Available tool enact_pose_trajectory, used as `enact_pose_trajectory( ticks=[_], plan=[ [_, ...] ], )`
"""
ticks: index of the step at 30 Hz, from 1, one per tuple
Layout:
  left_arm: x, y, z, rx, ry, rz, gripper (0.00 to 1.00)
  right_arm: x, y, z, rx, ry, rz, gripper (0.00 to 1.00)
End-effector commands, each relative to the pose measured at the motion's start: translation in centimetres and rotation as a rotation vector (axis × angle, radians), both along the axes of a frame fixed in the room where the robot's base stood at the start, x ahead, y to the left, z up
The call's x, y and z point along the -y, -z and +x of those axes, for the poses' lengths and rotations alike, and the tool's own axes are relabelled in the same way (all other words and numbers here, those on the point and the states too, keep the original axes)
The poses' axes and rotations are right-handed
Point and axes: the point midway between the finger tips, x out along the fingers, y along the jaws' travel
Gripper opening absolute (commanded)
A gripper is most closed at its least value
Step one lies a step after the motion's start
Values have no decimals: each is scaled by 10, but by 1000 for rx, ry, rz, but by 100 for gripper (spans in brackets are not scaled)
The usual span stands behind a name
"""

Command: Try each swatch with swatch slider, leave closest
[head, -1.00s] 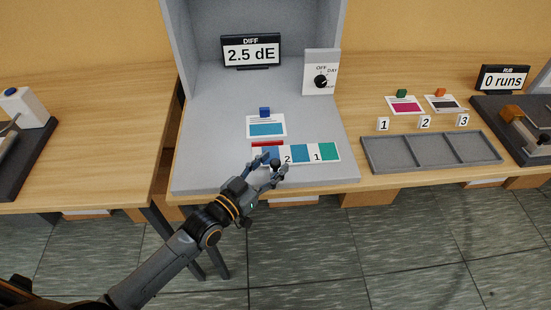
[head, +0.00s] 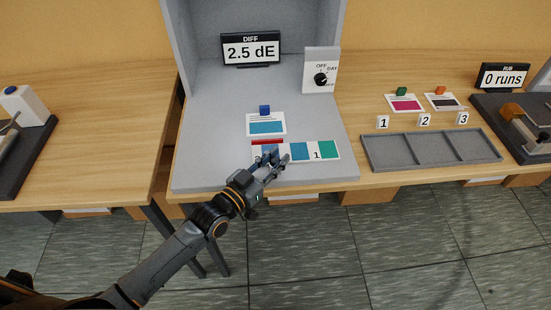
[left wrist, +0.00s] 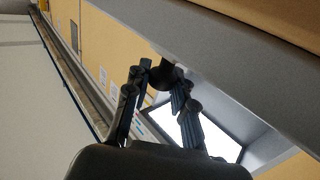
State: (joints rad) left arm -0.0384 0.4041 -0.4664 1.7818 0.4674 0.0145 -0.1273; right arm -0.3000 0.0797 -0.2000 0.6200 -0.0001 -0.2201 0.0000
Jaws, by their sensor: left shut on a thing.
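The swatch slider strip (head: 314,156) lies near the front of the grey viewing booth floor, with blue and green swatches and a visible label 1. My left gripper (head: 276,158) is over its left part, covering some of it. In the left wrist view the left gripper (left wrist: 160,85) is shut on a dark round knob (left wrist: 166,75), which looks to be the slider's knob. A white card with a blue patch (head: 266,125) and a blue handle (head: 265,110) lies just behind the strip. A red bar (head: 267,142) sits between them. The DIFF display (head: 251,50) reads 2.5 dE.
A switch box with a black dial (head: 321,78) stands at the booth's right wall. Right of the booth are an empty three-part grey tray (head: 432,152), a magenta card (head: 405,105), a dark-patched card (head: 446,103) and a device (head: 515,125) beside a "0 runs" display (head: 503,77).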

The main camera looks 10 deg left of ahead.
Motion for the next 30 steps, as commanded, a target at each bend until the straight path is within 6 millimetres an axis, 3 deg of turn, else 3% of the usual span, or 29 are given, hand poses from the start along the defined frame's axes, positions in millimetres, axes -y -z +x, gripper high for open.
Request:
enact_pose_trajectory(
  ticks=[12, 23, 24, 27, 30],
  plan=[
    [-66, 1, -19, -2, -2, 6, 0, 0, -2, 0, 0, 0, 0, 59],
    [-71, 0, -20, -1, -1, 0, 0, 0, -2, 0, 0, 0, 0, 59],
    [-71, 0, -20, -1, -1, 0, 28, 0, -2, 0, 0, 0, 0, 59],
    [-71, 0, -20, -1, -1, 0, 48, 0, -2, 0, 0, 0, 0, 59],
    [-71, 0, -20, -1, -1, 0, 48, 0, -2, 0, 0, 0, 0, 59]
  ],
)
